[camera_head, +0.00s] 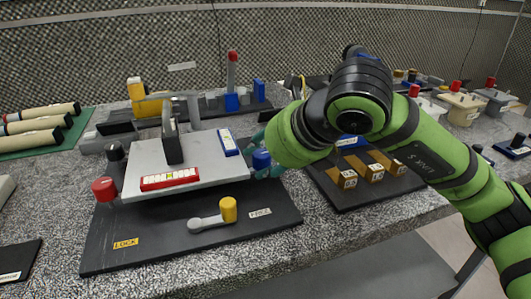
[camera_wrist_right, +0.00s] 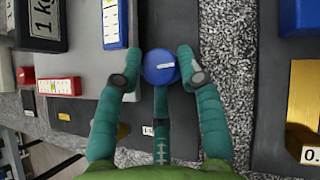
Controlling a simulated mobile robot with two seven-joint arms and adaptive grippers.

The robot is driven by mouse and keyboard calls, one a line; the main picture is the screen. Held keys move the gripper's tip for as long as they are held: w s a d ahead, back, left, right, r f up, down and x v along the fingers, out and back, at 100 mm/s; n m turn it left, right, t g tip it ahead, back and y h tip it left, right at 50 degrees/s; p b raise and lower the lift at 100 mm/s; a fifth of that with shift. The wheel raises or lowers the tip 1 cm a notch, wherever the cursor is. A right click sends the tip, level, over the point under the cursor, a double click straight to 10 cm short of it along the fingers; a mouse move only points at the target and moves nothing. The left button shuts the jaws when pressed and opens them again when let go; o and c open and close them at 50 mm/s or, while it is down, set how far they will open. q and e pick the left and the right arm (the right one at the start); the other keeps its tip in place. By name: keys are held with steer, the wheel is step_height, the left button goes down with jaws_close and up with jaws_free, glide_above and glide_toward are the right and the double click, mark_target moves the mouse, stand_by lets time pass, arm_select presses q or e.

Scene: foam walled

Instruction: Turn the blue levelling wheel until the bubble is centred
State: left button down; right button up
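The blue levelling wheel (camera_head: 261,158) is at the right edge of a pale plate (camera_head: 205,180) on a dark base. It also shows in the right wrist view (camera_wrist_right: 159,66). My right gripper (camera_head: 263,148) has its teal fingers around this wheel; in the right wrist view (camera_wrist_right: 160,62) the fingertips flank it closely and appear to touch it. A blue-framed level (camera_head: 228,142) and a red-framed level (camera_head: 170,179) lie on the plate; their bubbles are too small to read surely. A red wheel (camera_head: 104,188) is at the plate's left corner. My left gripper is not in view.
A dark 1 kg block (camera_head: 172,142) stands on the plate. A yellow-knobbed lever (camera_head: 228,209) lies between the LOCK and FREE labels. A dark tray with brass weights (camera_head: 374,173) is to the right. Cream rollers (camera_head: 35,125) lie at the far left.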

steer(key=shift+w+d+r, duration=0.1)
steer(key=shift+w+r, duration=0.15)
steer(key=shift+r, duration=0.05)
